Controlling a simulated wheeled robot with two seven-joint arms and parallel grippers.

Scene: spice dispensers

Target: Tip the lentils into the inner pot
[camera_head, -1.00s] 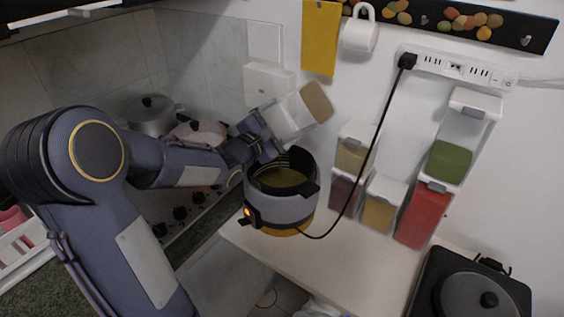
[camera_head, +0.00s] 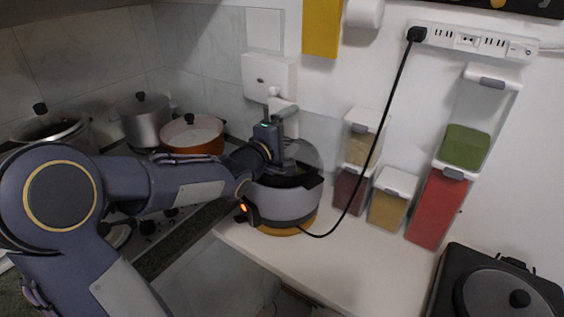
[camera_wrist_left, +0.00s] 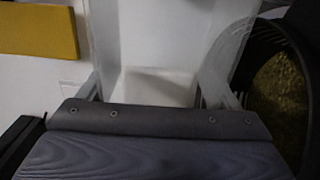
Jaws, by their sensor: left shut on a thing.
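My left gripper (camera_head: 272,138) is shut on a clear container with white parts (camera_head: 284,108) above the rear rim of the cooker pot (camera_head: 285,203). In the left wrist view the container's clear walls (camera_wrist_left: 102,45) stand between my fingers, with a pale inside and no lentils visible there. The wrist view also shows the round ribbed pot opening at right, with grainy brown-green lentils (camera_wrist_left: 278,95) in it. In the head view a translucent grey shape (camera_head: 304,153) covers part of the pot opening; I cannot tell whether it belongs to the container. My right gripper is not in view.
The pot stands on a white counter (camera_head: 330,262). A black cord runs from it up to the power strip (camera_head: 470,41). An orange pot (camera_head: 192,135) and a steel pot (camera_head: 143,122) stand at left. A black cooker (camera_head: 500,290) is at lower right.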

